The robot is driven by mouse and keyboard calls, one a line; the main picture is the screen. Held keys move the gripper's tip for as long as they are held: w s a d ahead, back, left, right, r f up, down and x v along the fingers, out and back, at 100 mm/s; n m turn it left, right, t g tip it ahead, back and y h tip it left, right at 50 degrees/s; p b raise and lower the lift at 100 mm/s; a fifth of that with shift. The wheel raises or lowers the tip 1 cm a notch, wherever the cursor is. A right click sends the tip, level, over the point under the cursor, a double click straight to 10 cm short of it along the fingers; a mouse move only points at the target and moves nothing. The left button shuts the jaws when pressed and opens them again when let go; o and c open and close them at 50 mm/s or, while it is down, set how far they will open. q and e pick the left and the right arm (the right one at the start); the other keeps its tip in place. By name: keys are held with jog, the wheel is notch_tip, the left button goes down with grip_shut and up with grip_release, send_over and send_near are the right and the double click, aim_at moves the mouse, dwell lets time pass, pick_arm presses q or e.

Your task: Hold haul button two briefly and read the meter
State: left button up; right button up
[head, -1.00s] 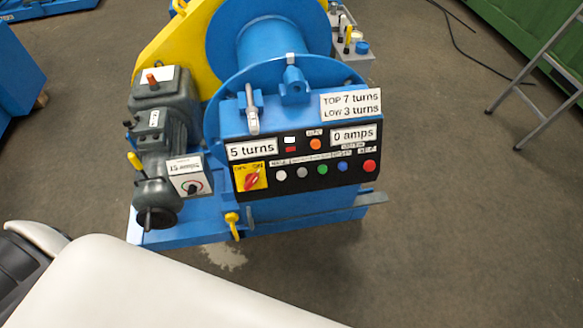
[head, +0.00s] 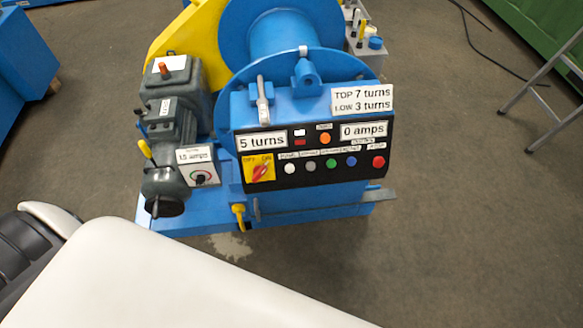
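The black control panel (head: 345,164) is on the front of the blue winch. It has a row of buttons: white (head: 290,168), grey (head: 310,166), green (head: 331,164), blue (head: 351,162) and red (head: 378,161). The small labels above them are too blurred to tell which is haul two. The amps meter (head: 363,130) reads 0 amps. The turns display (head: 263,141) reads 5 turns. A red rotary switch on a yellow plate (head: 260,168) is at the panel's left. No gripper shows in the head view.
A sign (head: 363,99) reads top 7 turns, low 3 turns. A grey motor (head: 172,120) stands left of the panel, with a small dial box (head: 199,170) marked 15 amps or similar. A metal stand (head: 545,95) is at right.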

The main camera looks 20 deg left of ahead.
dwell(0.3)
pick_arm(q)
grip_shut()
dwell(0.3)
dwell(1.2)
